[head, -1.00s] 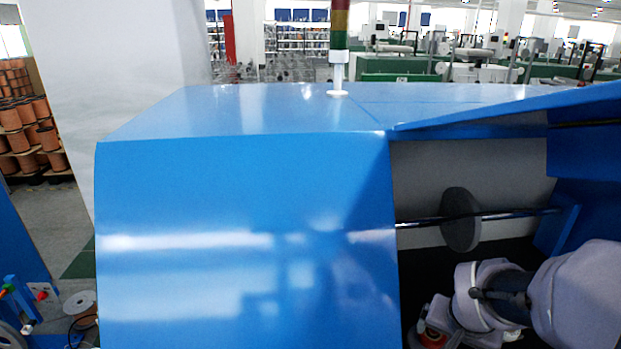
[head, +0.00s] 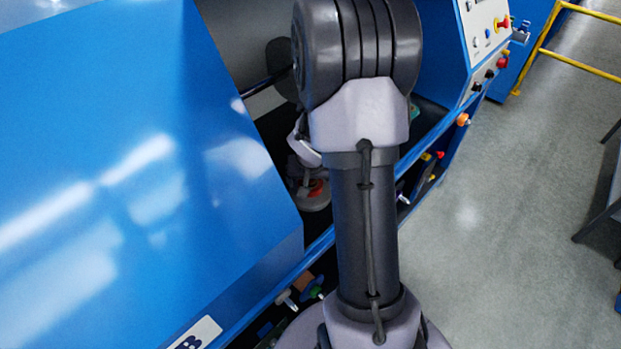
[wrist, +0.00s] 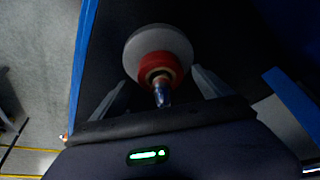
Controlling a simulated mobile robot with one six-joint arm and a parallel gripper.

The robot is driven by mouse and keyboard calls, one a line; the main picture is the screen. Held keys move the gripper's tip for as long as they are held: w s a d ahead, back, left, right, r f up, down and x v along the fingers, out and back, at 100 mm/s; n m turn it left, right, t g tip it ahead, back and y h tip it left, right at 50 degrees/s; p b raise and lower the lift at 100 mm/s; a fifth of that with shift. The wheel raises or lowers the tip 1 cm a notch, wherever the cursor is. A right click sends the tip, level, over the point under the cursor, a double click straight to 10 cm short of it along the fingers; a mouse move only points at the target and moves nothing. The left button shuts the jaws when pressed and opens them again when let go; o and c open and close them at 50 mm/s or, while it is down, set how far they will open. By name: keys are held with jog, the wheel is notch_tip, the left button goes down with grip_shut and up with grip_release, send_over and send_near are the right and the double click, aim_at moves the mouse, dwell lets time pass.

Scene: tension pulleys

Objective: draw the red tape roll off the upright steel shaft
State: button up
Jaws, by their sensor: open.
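In the wrist view the red tape roll (wrist: 160,65) is ring-shaped and sits around the steel shaft (wrist: 162,96), whose shiny end points toward the camera. A wider pale disc (wrist: 150,43) lies behind the roll. My gripper (wrist: 160,78) is open. Its two grey fingers stand to the left and right of the roll, with visible room between them and it; whether they reach its depth I cannot tell. In the head view my arm covers much of the machine opening and the gripper is hidden. A small red patch above a pale disc shows beside the arm, apparently the roll.
The blue machine cover (head: 110,130) fills the left of the head view. A grey disc on a horizontal bar is partly hidden behind my arm. A control panel (head: 485,30) with knobs stands at upper right. The floor (head: 510,190) at right is open, with a yellow rail (head: 570,55) behind.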

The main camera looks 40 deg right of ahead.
jog(key=shift+x, duration=0.75)
jog(key=shift+c, duration=0.2)
jog(key=c, duration=1.5)
jog(key=shift+r, duration=0.1)
jog(key=shift+r, duration=0.15)
jog(key=shift+r+p, duration=1.4)
jog(key=shift+r, duration=0.2)
jog(key=shift+r+p, duration=1.35)
jog(key=shift+r, duration=0.35)
